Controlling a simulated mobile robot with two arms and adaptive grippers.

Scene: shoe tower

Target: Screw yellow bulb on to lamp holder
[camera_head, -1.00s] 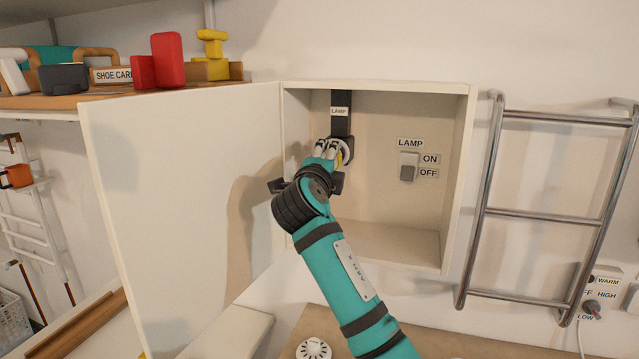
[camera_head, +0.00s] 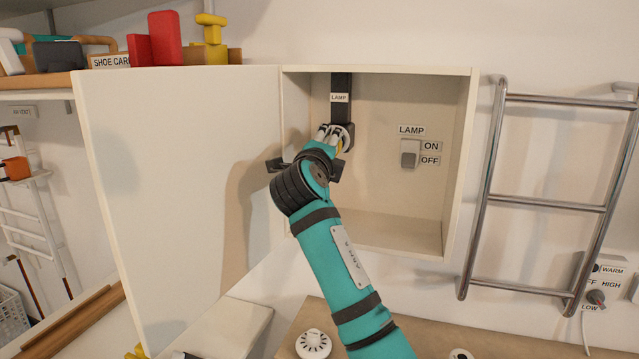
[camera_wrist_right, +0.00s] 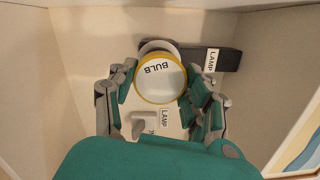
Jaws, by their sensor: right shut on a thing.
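The yellow-rimmed bulb (camera_wrist_right: 160,79), with BULB on its white face, is between the fingers of my right gripper (camera_wrist_right: 160,92) in the right wrist view. My right gripper (camera_head: 334,138) is shut on it inside the open white cabinet. The black lamp holder (camera_head: 341,104), labelled LAMP, hangs at the top of the cabinet, directly above the gripper. The holder also shows behind the bulb in the right wrist view (camera_wrist_right: 226,60). Fingers and bulb hide the joint, so I cannot tell whether the bulb sits in the thread. My left gripper is not in view.
The cabinet door (camera_head: 185,185) stands open on the left. A lamp switch (camera_head: 410,153) with ON and OFF labels is on the cabinet's back wall. A metal towel rail (camera_head: 545,200) is on the right. A shelf with red and yellow things (camera_head: 165,40) is upper left.

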